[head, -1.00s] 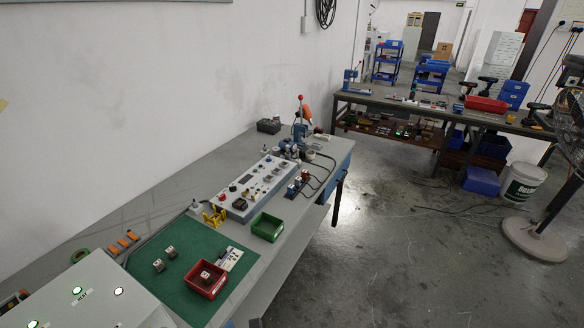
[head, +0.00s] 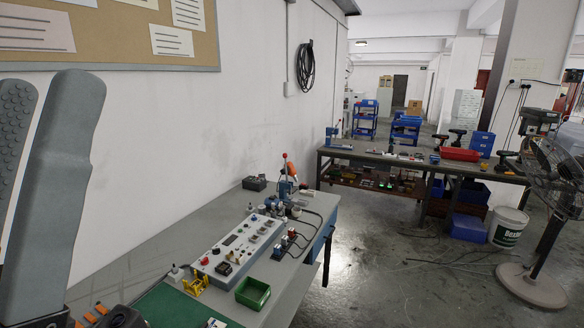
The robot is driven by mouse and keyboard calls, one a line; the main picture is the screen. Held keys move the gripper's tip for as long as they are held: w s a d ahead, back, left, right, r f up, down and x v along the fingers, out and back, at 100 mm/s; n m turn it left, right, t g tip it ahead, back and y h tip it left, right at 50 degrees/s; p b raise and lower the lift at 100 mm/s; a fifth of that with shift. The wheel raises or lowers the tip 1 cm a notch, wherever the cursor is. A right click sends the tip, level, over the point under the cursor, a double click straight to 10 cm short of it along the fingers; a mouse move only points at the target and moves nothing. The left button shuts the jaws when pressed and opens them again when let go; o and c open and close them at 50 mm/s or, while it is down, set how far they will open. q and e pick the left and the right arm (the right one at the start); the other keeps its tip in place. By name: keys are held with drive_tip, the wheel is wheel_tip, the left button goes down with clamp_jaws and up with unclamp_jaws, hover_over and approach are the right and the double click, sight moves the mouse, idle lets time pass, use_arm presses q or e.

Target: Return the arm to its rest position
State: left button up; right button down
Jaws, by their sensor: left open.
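My left gripper (head: 52,92) stands upright and large at the left edge of the head view. Its two grey fingers point up with a narrow gap between them, open, and I see nothing held there. It is close to the camera, in front of the white wall and the near end of the workbench (head: 112,262). The left finger is partly cut off by the frame edge. My right gripper is not in view.
The bench bears a control box (head: 240,244), a green bin (head: 253,292), a green mat (head: 168,308) and a red-knobbed press (head: 286,180). A second bench (head: 345,155), a fan (head: 555,175) and a white bucket (head: 508,228) stand beyond. The floor between is open.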

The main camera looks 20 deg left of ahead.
use_arm(q)
drive_tip(key=w+f+g+y, duration=0.2)
drive_tip(key=w+f+y, duration=0.1)
drive_tip(key=w, duration=0.1)
wheel_tip(320, 180, up, 31)
drive_tip(key=p, duration=3.1)
drive_tip(key=shift+w+a+n+g+h, duration=0.25)
drive_tip(key=shift+w+n+g+h, duration=0.05)
drive_tip(key=shift+w+g+h, duration=0.1)
